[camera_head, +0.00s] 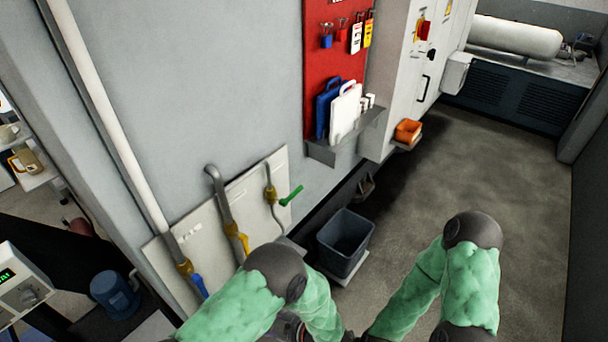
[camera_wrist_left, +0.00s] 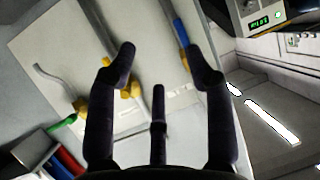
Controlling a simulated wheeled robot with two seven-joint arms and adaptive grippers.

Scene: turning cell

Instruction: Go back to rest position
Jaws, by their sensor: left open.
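My left gripper (camera_wrist_left: 164,64) is open and empty in the left wrist view, its dark fingers spread apart in front of the pale valve panel (camera_wrist_left: 150,118). Several pipes with yellow fittings run over this panel, one with a blue handle (camera_wrist_left: 180,32) and one with a green handle (camera_wrist_left: 62,131). In the head view both my green-sleeved arms are bent low in the picture, in front of the wall. My left gripper is not clearly visible there, and my right gripper is not seen.
In the head view the panel (camera_head: 255,196) stands against the grey wall, with a dark bin (camera_head: 345,240) beside it. A red lockout board (camera_head: 335,60) hangs above a small shelf (camera_head: 345,140). A cabinet (camera_head: 410,70) stands further right. Open floor (camera_head: 480,165) lies at the right.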

